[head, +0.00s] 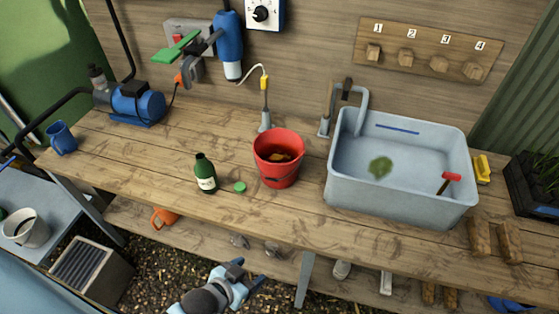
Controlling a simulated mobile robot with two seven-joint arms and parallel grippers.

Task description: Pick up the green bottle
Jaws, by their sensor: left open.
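The green bottle (205,174) stands upright on the wooden workbench (165,170), left of the red bucket. It is dark green with a pale label on its front. A small green cap (240,187) lies on the bench just right of it. My left gripper (247,273) is at the bottom of the view, in front of the bench's front edge and apart from the bottle. It is open, with nothing seen between its fingers. My right gripper is not in view.
A red bucket (279,160) stands right of the cap, with a grey sink (400,200) further right. A blue pump (137,104) and a blue mug (61,138) are at the left. The bench around the bottle's left side is clear.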

